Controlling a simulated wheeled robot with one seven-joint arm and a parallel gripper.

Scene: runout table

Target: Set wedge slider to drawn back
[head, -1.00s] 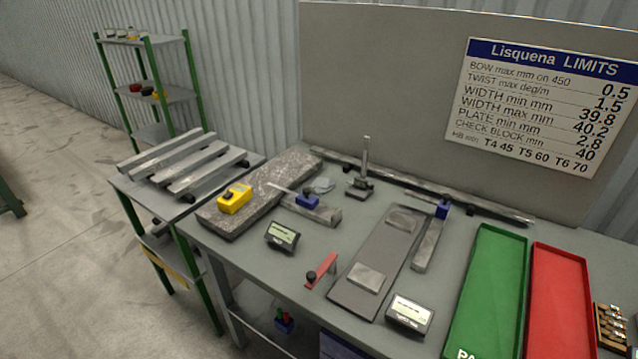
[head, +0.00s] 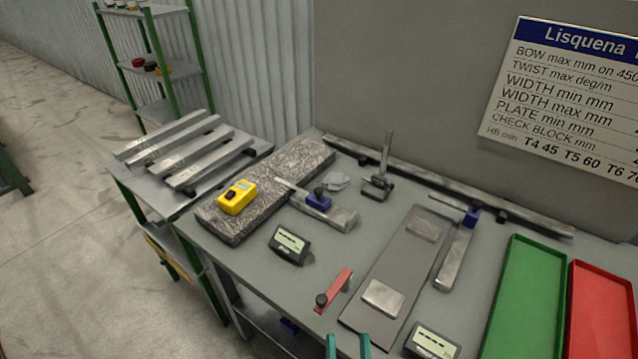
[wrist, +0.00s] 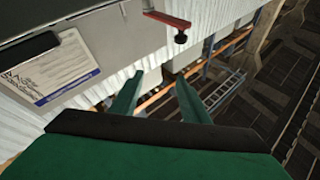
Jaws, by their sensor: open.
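Two blue sliding pieces show in the head view, and I cannot tell for certain which is the wedge slider. One blue piece (head: 318,198) sits on a metal bar (head: 340,219) beside the granite slab. The other blue piece (head: 472,215) sits at the far end of a metal bar (head: 455,262) right of the grey plate. My gripper (head: 348,346) shows as two teal fingertips at the bottom edge, apart from both pieces. It is open and empty; its fingers also show in the wrist view (wrist: 159,80), where neither blue piece is visible.
A red bar with a black knob (head: 336,288) lies near the table's front edge. Two displays (head: 289,244) (head: 432,342), a yellow device (head: 237,197) on the granite slab (head: 300,163), an upright stand (head: 380,180), green tray (head: 526,290) and red tray (head: 600,310) crowd the table.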

